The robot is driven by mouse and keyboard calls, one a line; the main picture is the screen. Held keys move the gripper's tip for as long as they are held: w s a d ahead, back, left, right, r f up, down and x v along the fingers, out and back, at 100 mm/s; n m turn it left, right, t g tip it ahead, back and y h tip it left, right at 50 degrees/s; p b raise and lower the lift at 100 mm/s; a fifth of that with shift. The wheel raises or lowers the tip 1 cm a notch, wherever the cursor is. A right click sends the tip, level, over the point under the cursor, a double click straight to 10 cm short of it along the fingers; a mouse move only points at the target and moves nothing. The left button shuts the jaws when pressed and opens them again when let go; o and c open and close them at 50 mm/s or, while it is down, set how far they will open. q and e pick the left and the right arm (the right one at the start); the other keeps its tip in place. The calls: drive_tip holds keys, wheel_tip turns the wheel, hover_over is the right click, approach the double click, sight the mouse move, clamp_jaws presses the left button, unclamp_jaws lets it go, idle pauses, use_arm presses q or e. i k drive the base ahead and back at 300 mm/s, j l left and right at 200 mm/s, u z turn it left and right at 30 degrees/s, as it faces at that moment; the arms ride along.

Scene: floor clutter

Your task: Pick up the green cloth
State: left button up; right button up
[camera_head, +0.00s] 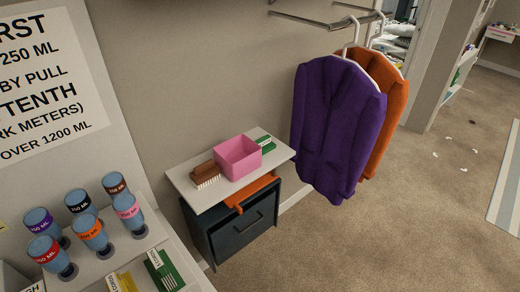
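No green item is plainly a cloth from its shape. A flat green item with a white label (163,272) lies on the white surface at the bottom left, partly cut off by the lower edge. Another green item (267,146) with white on it lies on the small cabinet's top, partly hidden behind a pink box. I cannot tell which of them is the green cloth. Neither of my grippers is in view.
The pink box (238,170) and a brown brush (205,174) sit on the small cabinet (190,194). An orange item (252,196) is at its front. Labelled blue cups (90,230) stand left. Purple (335,130) and orange garments (393,105) hang right.

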sight(265, 142)
drive_tip(key=i+l+u, duration=0.2)
drive_tip(key=l, duration=0.2)
drive_tip(key=l+u, duration=0.2)
drive_tip(key=l, duration=0.25)
drive_tip(key=i+l+u, duration=0.2)
drive_tip(key=l, duration=0.25)
drive_tip(key=k, duration=0.05)
